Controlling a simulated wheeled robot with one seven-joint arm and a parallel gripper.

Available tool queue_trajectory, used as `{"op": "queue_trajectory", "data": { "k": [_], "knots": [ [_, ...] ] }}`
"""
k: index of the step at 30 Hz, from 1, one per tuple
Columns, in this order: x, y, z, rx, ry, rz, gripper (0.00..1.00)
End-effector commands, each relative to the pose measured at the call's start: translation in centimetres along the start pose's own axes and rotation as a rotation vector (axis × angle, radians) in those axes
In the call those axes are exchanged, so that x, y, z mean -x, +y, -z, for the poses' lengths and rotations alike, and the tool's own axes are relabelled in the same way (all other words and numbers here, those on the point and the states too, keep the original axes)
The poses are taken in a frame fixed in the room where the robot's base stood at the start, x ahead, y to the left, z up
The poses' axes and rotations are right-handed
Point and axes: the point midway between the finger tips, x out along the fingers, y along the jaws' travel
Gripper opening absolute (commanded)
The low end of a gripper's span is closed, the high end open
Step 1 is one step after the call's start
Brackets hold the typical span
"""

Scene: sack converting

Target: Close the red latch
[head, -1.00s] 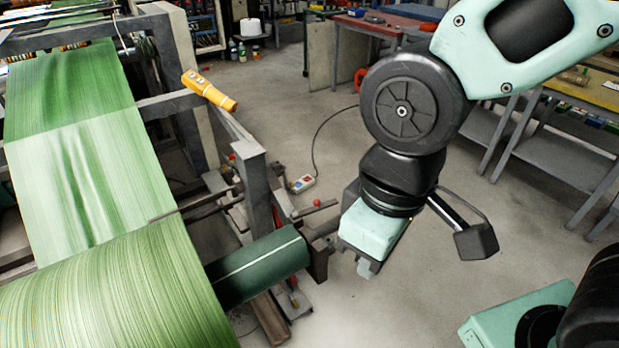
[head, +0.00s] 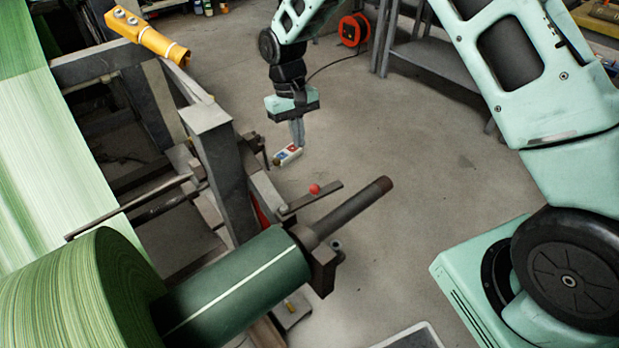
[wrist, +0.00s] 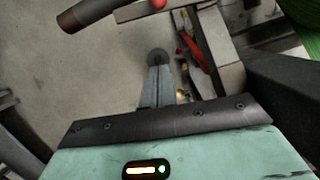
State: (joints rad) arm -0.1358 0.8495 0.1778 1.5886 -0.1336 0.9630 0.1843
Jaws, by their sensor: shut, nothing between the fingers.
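The latch sits at the machine's post by the end of the green roll's shaft. Its flat grey lever bar (head: 330,195) carries a red ball (head: 314,189) and points out to the right. In the wrist view the red ball (wrist: 158,4) is at the top edge and the red part (wrist: 196,52) lies right of the fingers. My gripper (head: 299,143) is shut and empty, pointing down beyond the lever in the head view, apart from it. The fingers also show in the wrist view (wrist: 159,72).
The shaft (head: 350,209) sticks out right of the dark green roll (head: 240,277). A yellow pendant (head: 150,38) rests on the frame. A red cable reel (head: 353,30) stands behind.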

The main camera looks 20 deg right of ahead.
Motion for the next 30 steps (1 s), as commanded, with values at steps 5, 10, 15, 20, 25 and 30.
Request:
{"op": "queue_trajectory", "data": {
  "k": [5,10,15,20,25,30],
  "knots": [
    [-2.0,0.1,0.1,-0.004,-0.004,-0.001,0.0],
    [-5.5,0.1,0.0,-0.002,-0.006,-0.001,0.0],
    [-9.0,0.1,0.0,-0.002,-0.005,0.0,0.0],
    [-10.2,0.1,-1.4,-0.001,-0.001,-0.001,0.0],
    [-10.6,0.1,-3.2,-0.002,-0.001,0.0,0.0],
    [-10.7,0.1,-3.9,-0.003,-0.001,0.0,0.0]
  ]
}}
